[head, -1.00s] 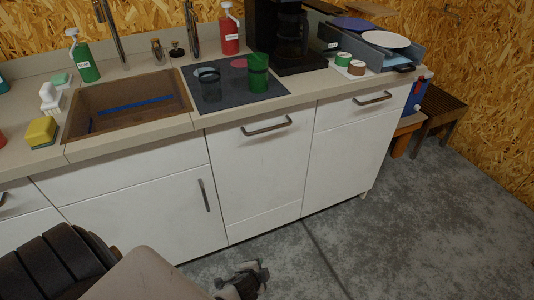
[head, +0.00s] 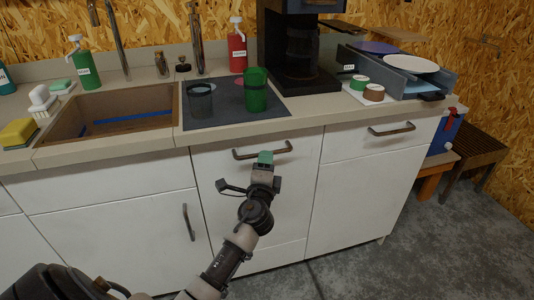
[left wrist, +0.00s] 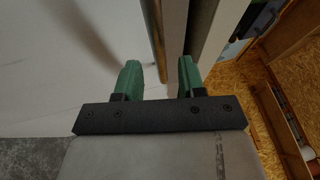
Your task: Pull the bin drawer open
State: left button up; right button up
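The bin drawer (head: 225,205) is the tall white front in the middle of the bench, and it looks closed, flush with its neighbours. Its dark bar handle (head: 241,155) runs across near the top. My left gripper (head: 266,157) is at the middle of this handle, with its green fingertips hiding part of it. In the left wrist view, the green fingers of my left gripper (left wrist: 160,78) are apart. The brownish handle bar (left wrist: 157,45) shows between them, nearer the left finger; contact cannot be told. My right gripper is not in view.
The countertop (head: 300,112) overhangs just above the handle. A green cup (head: 256,92) and a grey cup (head: 200,102) stand on a dark mat near its edge. Another cupboard with a handle (head: 391,129) is to the right. Grey floor (head: 430,255) is free at the right.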

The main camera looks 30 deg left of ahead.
pick_arm(q)
jog(key=shift+x, duration=1.95)
grip_shut()
